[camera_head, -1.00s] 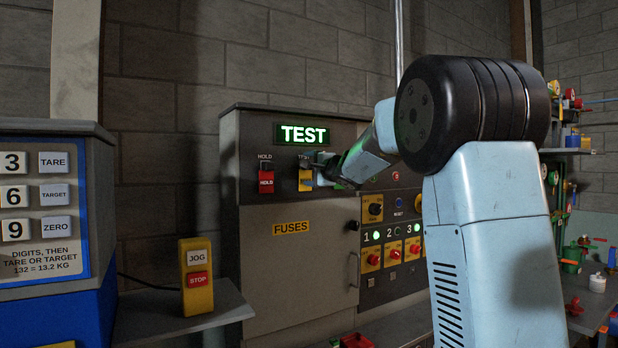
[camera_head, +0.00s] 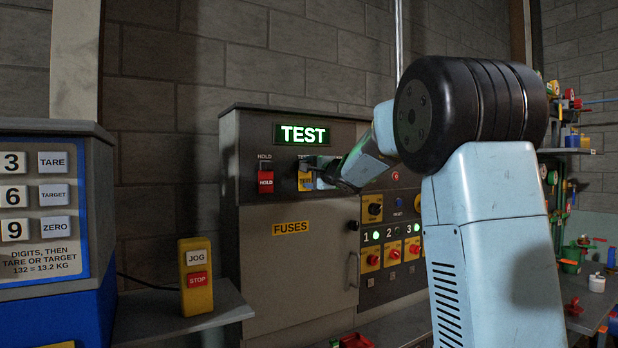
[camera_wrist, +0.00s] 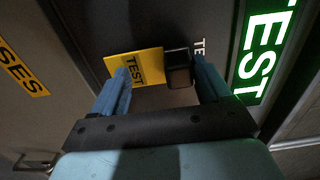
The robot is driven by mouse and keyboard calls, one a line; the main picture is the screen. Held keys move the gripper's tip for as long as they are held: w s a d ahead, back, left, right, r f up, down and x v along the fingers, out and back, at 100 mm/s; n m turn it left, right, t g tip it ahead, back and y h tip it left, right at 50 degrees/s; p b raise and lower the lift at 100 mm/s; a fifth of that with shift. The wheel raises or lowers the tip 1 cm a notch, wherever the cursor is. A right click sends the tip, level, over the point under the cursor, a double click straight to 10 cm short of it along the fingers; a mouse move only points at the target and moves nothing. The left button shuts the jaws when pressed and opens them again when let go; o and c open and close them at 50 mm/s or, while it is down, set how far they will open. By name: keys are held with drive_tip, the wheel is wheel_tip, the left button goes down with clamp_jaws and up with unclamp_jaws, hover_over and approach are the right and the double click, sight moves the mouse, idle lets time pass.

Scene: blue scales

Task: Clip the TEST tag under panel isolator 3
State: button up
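The yellow TEST tag (camera_head: 305,181) hangs at its place under a TEST label on the grey panel, below the lit TEST sign (camera_head: 302,134). In the wrist view the tag (camera_wrist: 148,66) lies flat against the panel beside a black block (camera_wrist: 179,68). My gripper (camera_wrist: 166,82) is open, its blue fingers apart on either side of the tag and block. The left finger overlaps the tag's edge; contact cannot be told. In the head view my gripper (camera_head: 318,176) is at the tag. Isolator 3 (camera_head: 413,248) is a red knob on a yellow plate at lower right.
A red HOLD tag (camera_head: 266,180) hangs left of the TEST tag. Isolators 1 (camera_head: 372,258) and 2 (camera_head: 393,252) sit left of isolator 3. Lamps 1 and 3 glow green. The FUSES door (camera_head: 291,270) has a handle (camera_head: 352,270). A JOG/STOP pendant (camera_head: 196,278) stands left.

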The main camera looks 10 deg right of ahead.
drive_tip(key=shift+w+a, duration=0.1)
drive_tip(key=shift+a, duration=0.1)
drive_tip(key=c, duration=0.8)
drive_tip(key=shift+d, duration=0.1)
clamp_jaws()
drive_tip(key=shift+v, duration=2.8)
drive_tip(key=shift+d, duration=0.15)
drive_tip(key=shift+f, duration=0.15)
